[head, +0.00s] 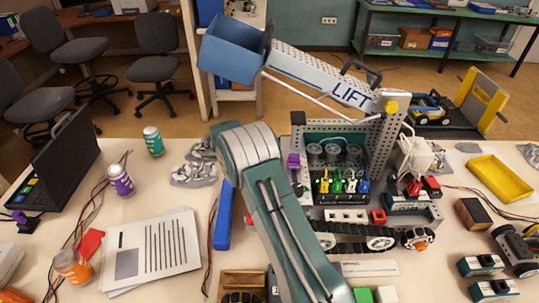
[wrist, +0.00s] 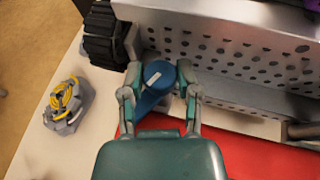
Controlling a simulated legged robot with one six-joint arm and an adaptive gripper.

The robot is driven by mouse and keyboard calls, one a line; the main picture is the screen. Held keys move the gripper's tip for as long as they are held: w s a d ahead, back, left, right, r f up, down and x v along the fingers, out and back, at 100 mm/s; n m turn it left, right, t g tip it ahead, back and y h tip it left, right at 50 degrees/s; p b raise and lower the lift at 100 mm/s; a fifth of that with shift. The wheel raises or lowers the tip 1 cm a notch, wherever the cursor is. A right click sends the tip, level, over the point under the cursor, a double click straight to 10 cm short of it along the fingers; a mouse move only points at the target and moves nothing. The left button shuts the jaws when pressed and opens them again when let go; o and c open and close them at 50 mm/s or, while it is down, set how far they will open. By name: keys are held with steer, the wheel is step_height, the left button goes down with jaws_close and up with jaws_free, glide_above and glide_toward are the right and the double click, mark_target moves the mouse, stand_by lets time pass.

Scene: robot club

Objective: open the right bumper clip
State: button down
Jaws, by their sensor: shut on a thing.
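In the wrist view a blue clip lever (wrist: 150,98) with a small white mark on its round head sits between the two fingers of my gripper (wrist: 162,82). The fingers are shut on its round end, and its narrower part points down toward my palm. It lies at the edge of a red surface (wrist: 262,152), likely the bumper, in front of a perforated metal plate (wrist: 230,60). In the head view the competition robot (head: 335,150) stands on the table with its LIFT arm raised. My arm reaches toward it, and my gripper and the clip are hidden there.
A black ribbed wheel or track (wrist: 104,38) is close to my left finger. A grey part with yellow cord (wrist: 67,105) lies left on the table.

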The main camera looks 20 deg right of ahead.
steer(key=m+g+y, duration=0.1)
steer(key=m+g, duration=0.2)
steer(key=m+g+y, duration=0.1)
steer(key=m+g, duration=0.1)
steer(key=g, duration=0.1)
steer(key=shift+w+m, duration=0.2)
steer(key=shift+m, duration=0.2)
steer(key=shift+m+g+y, duration=0.3)
steer(key=shift+g+y, duration=0.1)
steer(key=shift+c, duration=1.6)
jaws_free()
steer(key=shift+h, duration=0.3)
